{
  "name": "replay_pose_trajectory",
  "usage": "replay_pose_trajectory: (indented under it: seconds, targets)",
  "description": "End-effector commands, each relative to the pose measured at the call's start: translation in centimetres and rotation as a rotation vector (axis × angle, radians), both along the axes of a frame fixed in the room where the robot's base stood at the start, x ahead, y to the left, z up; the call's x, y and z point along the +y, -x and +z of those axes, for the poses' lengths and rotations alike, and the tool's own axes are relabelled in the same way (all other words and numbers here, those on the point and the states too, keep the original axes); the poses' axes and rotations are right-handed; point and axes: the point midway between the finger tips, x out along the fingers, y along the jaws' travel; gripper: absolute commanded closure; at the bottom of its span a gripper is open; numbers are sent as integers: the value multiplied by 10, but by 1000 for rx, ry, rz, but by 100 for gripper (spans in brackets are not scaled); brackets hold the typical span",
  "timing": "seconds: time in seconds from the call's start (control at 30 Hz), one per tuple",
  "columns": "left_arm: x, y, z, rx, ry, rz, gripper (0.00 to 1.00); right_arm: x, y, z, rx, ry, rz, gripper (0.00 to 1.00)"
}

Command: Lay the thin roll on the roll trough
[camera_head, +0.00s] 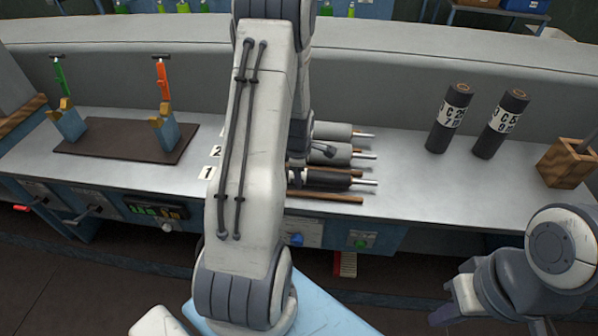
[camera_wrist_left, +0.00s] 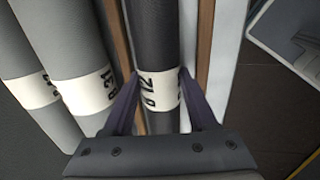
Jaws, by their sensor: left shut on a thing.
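A slim dark roll (camera_wrist_left: 156,35) with a white label band lies between my left gripper's two fingers (camera_wrist_left: 160,75), which are shut on it around the label. In the head view, a dark roll (camera_head: 325,180) with a pale metal end lies nearest the bench front, between brown wooden rails (camera_head: 325,196). Two grey rolls lie beside it, the middle one (camera_head: 338,155) and the far one (camera_head: 333,131). My left arm hides their left parts and my left gripper in the head view. My right gripper (camera_head: 458,300) is low at the right, away from the rolls; its jaw opening is unclear.
Two dark labelled rolls (camera_head: 449,118) (camera_head: 500,124) stand upright on the bench's right. A wooden box (camera_head: 567,161) is at the far right. A brown mat (camera_head: 128,139) with two blue holders is at left. The bench (camera_head: 410,180) between lying and standing rolls is clear.

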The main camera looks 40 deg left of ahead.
Motion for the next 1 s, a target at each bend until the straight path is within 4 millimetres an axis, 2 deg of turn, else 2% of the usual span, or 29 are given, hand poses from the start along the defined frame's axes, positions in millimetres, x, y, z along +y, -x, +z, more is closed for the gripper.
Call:
replay_pose_trajectory:
  seconds: [0.27,0.3,0.37,0.4,0.83,1.0]
  targets:
    - [0,-1,1,-3,-2,0,100,0,0,0,0,0,0,100]
    - [0,-1,1,-3,-2,0,34,0,0,0,0,0,0,100]
    - [0,-1,1,-2,-1,0,11,0,0,1,0,0,0,100]
    - [0,-1,1,-2,-1,0,7,0,0,1,0,0,0,100]
    - [-2,2,-1,7,3,0,7,0,0,0,0,0,0,100]
    - [-3,4,14,6,2,0,7,0,0,0,0,0,0,100]
